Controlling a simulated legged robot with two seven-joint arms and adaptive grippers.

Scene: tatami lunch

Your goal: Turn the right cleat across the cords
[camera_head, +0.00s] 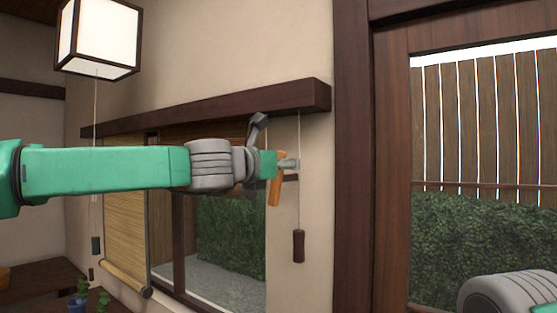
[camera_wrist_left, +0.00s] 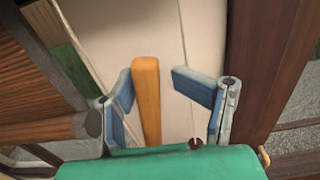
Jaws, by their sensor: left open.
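The orange cleat (camera_head: 274,182) stands close to upright, slightly tilted, on the wall right of the window. In the left wrist view the cleat (camera_wrist_left: 147,100) lies between the two fingers of my left gripper (camera_wrist_left: 152,84). Those fingers are apart, and a gap shows on the right side of the cleat. In the head view my left gripper (camera_head: 287,166) is at the cleat and partly hides it. A thin cord (camera_head: 299,135) with a dark wooden pull (camera_head: 298,246) hangs just right of the cleat. My right gripper is out of view.
A dark beam (camera_head: 230,104) runs above the window with a rolled bamboo blind (camera_head: 119,215). A paper lantern (camera_head: 98,36) hangs upper left. A dark wooden post (camera_head: 352,160) stands to the right.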

